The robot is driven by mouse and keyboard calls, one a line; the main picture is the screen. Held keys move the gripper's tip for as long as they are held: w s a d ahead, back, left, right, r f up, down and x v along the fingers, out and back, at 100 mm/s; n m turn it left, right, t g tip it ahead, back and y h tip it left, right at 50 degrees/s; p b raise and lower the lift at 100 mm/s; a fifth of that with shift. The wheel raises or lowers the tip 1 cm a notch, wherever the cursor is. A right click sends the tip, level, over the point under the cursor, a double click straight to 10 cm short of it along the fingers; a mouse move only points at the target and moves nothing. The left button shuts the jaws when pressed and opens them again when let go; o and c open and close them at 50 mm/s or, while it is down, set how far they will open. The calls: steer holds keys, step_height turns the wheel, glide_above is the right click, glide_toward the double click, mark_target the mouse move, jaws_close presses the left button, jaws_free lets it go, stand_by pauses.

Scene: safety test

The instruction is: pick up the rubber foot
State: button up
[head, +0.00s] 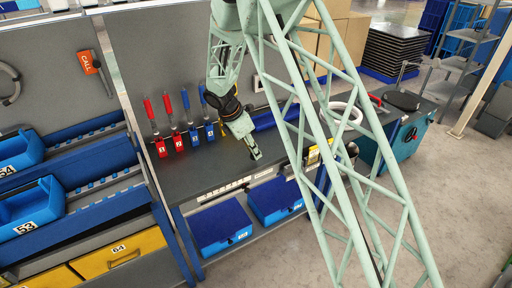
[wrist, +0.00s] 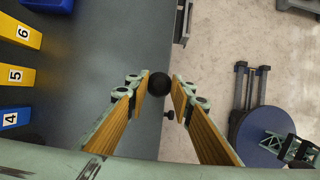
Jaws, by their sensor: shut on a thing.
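The rubber foot (wrist: 160,84) is a small, dark, round piece in the middle of the wrist view, between the tips of my gripper (wrist: 161,78). The tan inner pads of both fingers reach up to its two sides, and my gripper is shut on it. In the head view my gripper (head: 256,152) points down over the dark workbench (head: 200,172), near its front edge. I cannot make out the rubber foot clearly in the head view.
Blue bins (head: 220,225) sit below the bench.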

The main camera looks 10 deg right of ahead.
steer(key=shift+s+a, duration=0.15)
steer(key=shift+s, duration=0.15)
stand_by(0.6)
